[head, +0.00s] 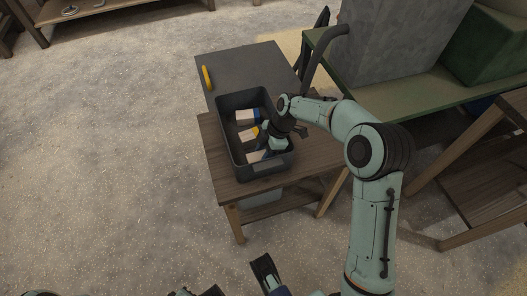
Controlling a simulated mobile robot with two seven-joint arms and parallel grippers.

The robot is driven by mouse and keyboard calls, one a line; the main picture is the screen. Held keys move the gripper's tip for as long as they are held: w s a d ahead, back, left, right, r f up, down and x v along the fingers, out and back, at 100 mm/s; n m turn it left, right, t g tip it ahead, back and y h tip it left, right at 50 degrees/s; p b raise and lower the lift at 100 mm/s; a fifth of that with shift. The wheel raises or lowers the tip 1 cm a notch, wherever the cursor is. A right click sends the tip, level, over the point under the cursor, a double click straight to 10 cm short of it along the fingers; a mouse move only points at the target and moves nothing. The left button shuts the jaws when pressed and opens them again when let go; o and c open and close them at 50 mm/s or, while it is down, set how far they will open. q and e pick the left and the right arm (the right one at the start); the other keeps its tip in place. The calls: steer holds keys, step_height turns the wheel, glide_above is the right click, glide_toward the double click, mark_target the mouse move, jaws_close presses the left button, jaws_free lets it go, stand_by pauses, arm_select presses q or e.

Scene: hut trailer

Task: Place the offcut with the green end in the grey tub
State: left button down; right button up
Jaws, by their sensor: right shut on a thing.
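The grey tub (229,141) stands on a low wooden table, open at the top. Several pale offcuts with coloured ends lie inside it. One offcut (246,115) near the far end has a blue end, and another (247,134) in the middle has a yellow end. A pale offcut (254,156) shows near the near end, by my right gripper (268,147). My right gripper reaches down into the tub, shut on an offcut whose end colour its fingers hide. I cannot make out a green end. Dark parts at the bottom edge may be my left gripper (266,272); its jaws are unclear.
A yellow-handled object (207,77) lies on the dark board (245,62) behind the tub. A green bench (425,98) with large grey and green boxes stands to the right. A wooden stand (490,180) is at the far right. The floor (110,170) on the left is clear.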

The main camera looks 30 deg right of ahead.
steer(key=o, duration=1.1)
arm_select(q)
steer(key=shift+r, duration=0.1)
arm_select(e)
steer(key=shift+r, duration=0.1)
steer(key=shift+d+r, duration=0.15)
steer(key=shift+r, duration=0.2)
arm_select(q)
steer(key=shift+g+h, duration=0.4)
steer(key=shift+g, duration=0.3)
steer(key=s+r+p, duration=0.1)
steer(key=s+d+r+p, duration=0.1)
steer(key=s, duration=0.1)
steer(key=s+d+r+p, duration=0.1)
steer(key=shift+s, duration=0.15)
arm_select(e)
steer(key=v, duration=1.1)
steer(key=shift+s+d+r, duration=0.1)
steer(key=shift+d+r, duration=0.05)
